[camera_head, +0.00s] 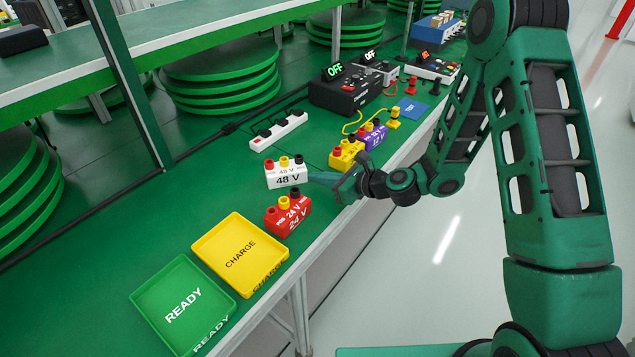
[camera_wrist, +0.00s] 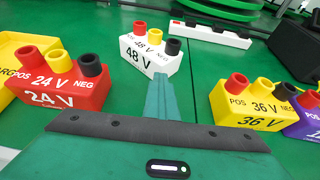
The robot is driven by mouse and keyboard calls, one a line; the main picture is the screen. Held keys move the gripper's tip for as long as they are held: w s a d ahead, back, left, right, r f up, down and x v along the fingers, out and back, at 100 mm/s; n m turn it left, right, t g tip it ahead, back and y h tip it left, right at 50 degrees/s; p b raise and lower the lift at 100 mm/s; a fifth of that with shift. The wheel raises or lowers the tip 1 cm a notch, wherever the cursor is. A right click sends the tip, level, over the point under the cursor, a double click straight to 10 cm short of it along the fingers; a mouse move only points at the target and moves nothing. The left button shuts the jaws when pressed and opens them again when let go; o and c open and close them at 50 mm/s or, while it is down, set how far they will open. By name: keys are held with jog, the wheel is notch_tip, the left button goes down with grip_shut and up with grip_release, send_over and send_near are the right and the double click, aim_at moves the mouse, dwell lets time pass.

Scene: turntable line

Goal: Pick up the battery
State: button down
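Several batteries with coloured terminals are in view. A white 48 V battery (camera_head: 286,179) stands upright in front of my gripper; it also shows in the wrist view (camera_wrist: 150,59). A red 24 V battery (camera_head: 288,218) is left of my gripper in the wrist view (camera_wrist: 60,85). A yellow 36 V battery (camera_head: 345,157) is on the right in the wrist view (camera_wrist: 250,105), beside a purple battery (camera_head: 371,138). My gripper (camera_head: 322,178) points at the white battery, its tip (camera_wrist: 161,80) at or very near it. Only one finger shows clearly; contact and opening are unclear.
A yellow CHARGE tray (camera_head: 220,226) and a green READY tray (camera_head: 151,293) lie at the table's front left. A white power strip (camera_head: 279,130) lies behind the batteries. The table left of the trays is clear.

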jog(key=c, duration=2.5)
grip_release()
jog(key=o, duration=2.4)
jog(key=shift+d, duration=0.1)
